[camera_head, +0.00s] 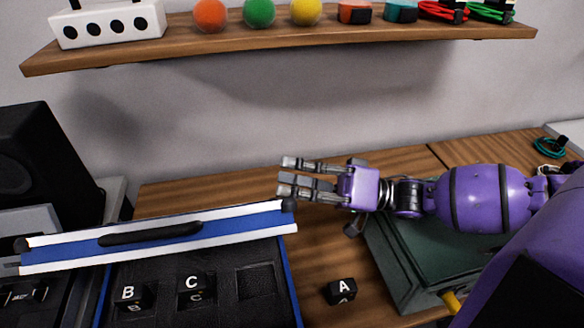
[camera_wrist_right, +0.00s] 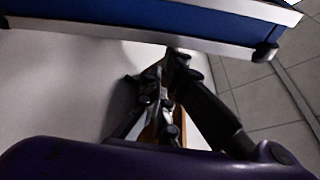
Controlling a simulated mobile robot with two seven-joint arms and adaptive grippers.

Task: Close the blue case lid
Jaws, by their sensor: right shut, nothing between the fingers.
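The blue case lid (camera_head: 158,238) has white edges and a black handle, and stands raised along the back of the case. The case's blue rim (camera_head: 290,284) shows around its black tray. Blocks B (camera_head: 128,295) and C (camera_head: 190,288) sit in the tray; the slot on the right is empty. My right gripper (camera_head: 284,176) is shut and empty, just above and behind the lid's right corner; I cannot tell if it touches. The lid's edge (camera_wrist_right: 170,30) crosses the top of the right wrist view, beyond the dark fingers (camera_wrist_right: 150,100). My left gripper is not in view.
Block A (camera_head: 341,291) lies on the wooden table right of the case. A dark green box (camera_head: 402,262) stands under my right arm. A shelf (camera_head: 290,42) with balls and cables runs above. A black speaker-like box (camera_head: 45,155) stands at left.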

